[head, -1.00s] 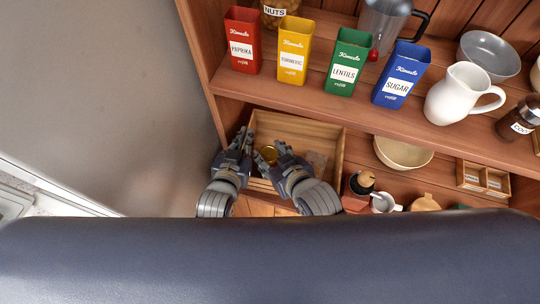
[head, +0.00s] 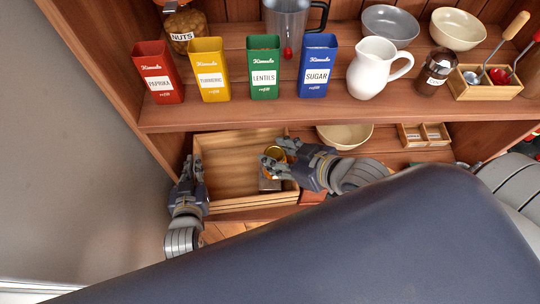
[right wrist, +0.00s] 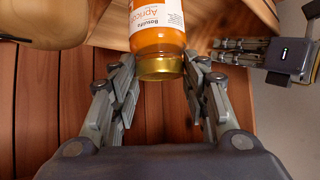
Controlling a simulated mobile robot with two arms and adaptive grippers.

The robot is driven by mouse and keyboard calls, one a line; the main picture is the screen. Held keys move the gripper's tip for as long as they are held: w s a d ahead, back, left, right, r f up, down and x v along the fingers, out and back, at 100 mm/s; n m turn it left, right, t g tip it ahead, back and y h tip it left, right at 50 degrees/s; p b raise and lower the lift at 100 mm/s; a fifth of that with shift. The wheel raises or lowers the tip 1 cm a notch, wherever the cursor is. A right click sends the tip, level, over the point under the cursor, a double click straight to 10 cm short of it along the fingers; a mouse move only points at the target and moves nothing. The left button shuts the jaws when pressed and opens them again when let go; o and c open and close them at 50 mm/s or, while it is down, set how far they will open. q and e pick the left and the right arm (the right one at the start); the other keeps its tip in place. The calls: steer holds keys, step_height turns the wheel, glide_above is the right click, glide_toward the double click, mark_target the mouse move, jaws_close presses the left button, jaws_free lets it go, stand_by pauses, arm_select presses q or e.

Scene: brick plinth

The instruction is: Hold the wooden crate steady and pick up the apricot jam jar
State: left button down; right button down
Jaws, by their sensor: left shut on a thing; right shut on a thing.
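The wooden crate (head: 225,143) stands on the lower shelf. My left gripper (head: 192,168) is shut on its left wall; it also shows in the right wrist view (right wrist: 245,48). My right gripper (head: 283,153) is shut on the apricot jam jar, over the right part of the crate. The jar's gold lid (head: 275,152) shows between the fingers. In the right wrist view the jar (right wrist: 157,35) has orange contents and an apricot label, between both fingers (right wrist: 160,66). The hand hides much of the jar in the head view; its clearance from the crate floor is unclear.
A small greyish object (head: 268,182) sits in the crate's right side. The upper shelf (head: 220,115) overhangs, with paprika (head: 160,85), turmeric (head: 212,82), lentils and sugar tins and a white jug (head: 377,72). A cream bowl (head: 345,135) stands right of the crate.

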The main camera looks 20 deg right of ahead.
arm_select(q)
steer(key=c, duration=1.7)
jaws_free()
steer(key=v, duration=1.2)
steer(key=shift+d+f, duration=0.1)
